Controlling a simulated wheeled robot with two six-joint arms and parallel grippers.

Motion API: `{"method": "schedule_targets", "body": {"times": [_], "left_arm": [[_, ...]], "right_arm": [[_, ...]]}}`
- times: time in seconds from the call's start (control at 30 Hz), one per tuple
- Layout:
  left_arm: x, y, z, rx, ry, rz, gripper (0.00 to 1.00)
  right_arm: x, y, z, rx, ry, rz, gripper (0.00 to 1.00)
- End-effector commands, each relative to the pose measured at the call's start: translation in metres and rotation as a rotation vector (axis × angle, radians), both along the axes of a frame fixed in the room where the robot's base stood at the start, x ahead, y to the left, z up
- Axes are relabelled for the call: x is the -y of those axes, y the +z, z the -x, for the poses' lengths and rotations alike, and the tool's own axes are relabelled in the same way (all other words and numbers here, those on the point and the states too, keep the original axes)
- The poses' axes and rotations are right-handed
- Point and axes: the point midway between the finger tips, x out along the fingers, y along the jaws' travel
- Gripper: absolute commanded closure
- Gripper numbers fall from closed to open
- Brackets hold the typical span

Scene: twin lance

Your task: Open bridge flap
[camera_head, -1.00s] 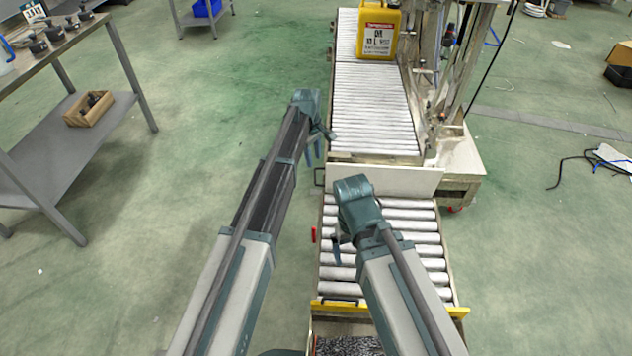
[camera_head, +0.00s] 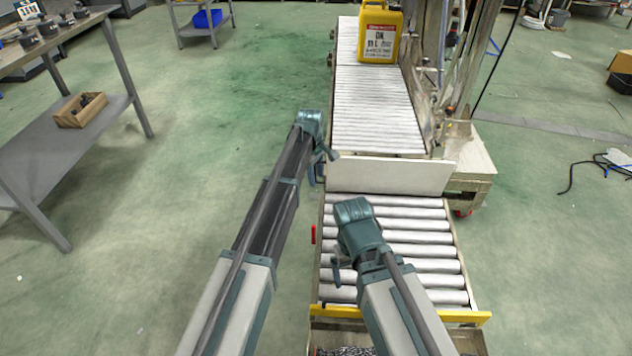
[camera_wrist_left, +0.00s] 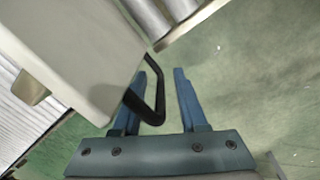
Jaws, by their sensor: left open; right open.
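The bridge flap is a pale flat panel (camera_head: 392,176) across the conveyor, between the far roller section and the near one. It also fills the upper left of the left wrist view (camera_wrist_left: 75,50). A black looped handle (camera_wrist_left: 161,90) sticks out from its edge there. My left gripper (camera_head: 318,171) is open at the flap's left end. In the left wrist view its blue fingers (camera_wrist_left: 166,74) stand apart, with the handle's outer part between them, close to the left finger. Contact is unclear. My right gripper (camera_head: 337,270) is open and empty above the near rollers.
A yellow canister (camera_head: 379,35) stands on the far rollers (camera_head: 375,105). The near rollers (camera_head: 425,252) end at a yellow bar (camera_head: 450,316). A machine frame (camera_head: 450,90) rises at the right. A workbench (camera_head: 60,150) stands left, with clear green floor between.

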Motion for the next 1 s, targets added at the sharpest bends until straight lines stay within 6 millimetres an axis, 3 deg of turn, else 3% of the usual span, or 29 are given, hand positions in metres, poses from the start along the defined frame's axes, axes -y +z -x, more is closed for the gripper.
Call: {"method": "schedule_targets", "body": {"times": [0.27,0.5,1.0], "left_arm": [[0.0002,-0.0007,-0.0001,0.0,0.0,0.0,0.58],[0.0,-0.0007,0.0002,0.0,0.0,0.0,1.0],[-0.0012,-0.0011,0.0031,-0.004,0.0,-0.001,1.0]], "right_arm": [[0.0,-0.0006,0.0,0.0,-0.001,0.0,0.03],[0.0,-0.0007,0.0,0.0,-0.001,0.0,0.03],[0.0,-0.001,0.0001,0.0,-0.001,0.0,0.03]]}}
